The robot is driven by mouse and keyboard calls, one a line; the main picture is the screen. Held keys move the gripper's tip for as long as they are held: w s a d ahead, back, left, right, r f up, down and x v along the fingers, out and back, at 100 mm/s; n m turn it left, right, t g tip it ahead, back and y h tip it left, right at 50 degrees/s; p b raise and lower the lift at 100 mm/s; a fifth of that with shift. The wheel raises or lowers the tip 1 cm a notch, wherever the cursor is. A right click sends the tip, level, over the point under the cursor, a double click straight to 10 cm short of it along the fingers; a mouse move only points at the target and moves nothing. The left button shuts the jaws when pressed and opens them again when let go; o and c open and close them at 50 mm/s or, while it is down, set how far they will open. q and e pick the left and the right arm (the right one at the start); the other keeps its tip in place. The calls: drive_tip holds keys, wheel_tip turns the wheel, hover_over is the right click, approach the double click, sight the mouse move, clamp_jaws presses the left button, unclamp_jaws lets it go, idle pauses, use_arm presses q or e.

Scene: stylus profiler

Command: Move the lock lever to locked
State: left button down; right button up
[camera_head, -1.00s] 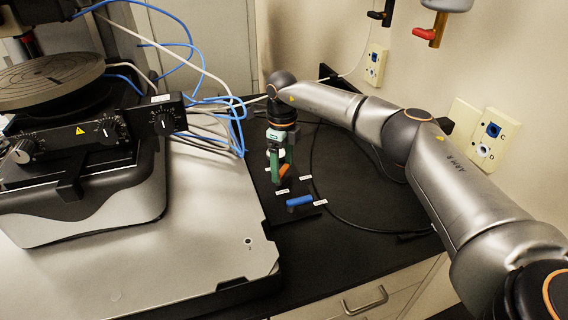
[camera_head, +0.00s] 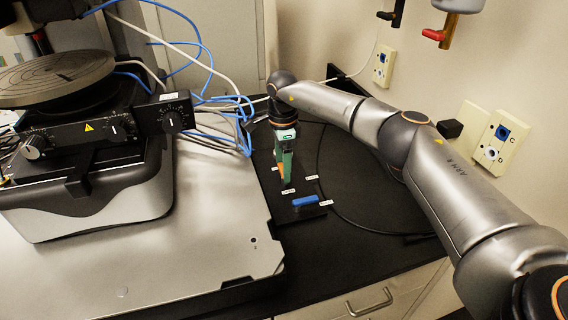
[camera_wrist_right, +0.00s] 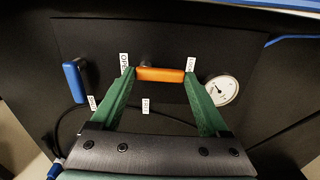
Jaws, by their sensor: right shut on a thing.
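An orange lever handle (camera_wrist_right: 160,74) sits on a dark panel in the right wrist view. My right gripper (camera_wrist_right: 160,76) has its green fingers at the two ends of this handle and is shut on it. In the head view my right gripper (camera_head: 284,180) points down at the panel, and its fingers partly hide the orange handle (camera_head: 281,170). A blue lever handle (camera_head: 305,201) lies apart on the same panel, nearer the front; it also shows at left in the wrist view (camera_wrist_right: 75,82). My left gripper is out of view.
A round gauge (camera_wrist_right: 222,90) sits beside the right finger. The profiler's metal base (camera_head: 200,240) stands left of the panel, with blue cables (camera_head: 243,125) behind. A thin black cable (camera_head: 325,215) curves to the right. The black bench (camera_head: 370,210) is otherwise fairly clear there.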

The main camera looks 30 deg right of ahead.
drive_tip(key=shift+w+a+r+n, duration=0.1)
drive_tip(key=shift+n, duration=0.2)
drive_tip(key=o, duration=1.2)
drive_tip(key=shift+o, duration=0.2)
wheel_tip(320, 180, up, 12)
drive_tip(key=b, duration=0.1)
drive_tip(key=shift+r, duration=0.2)
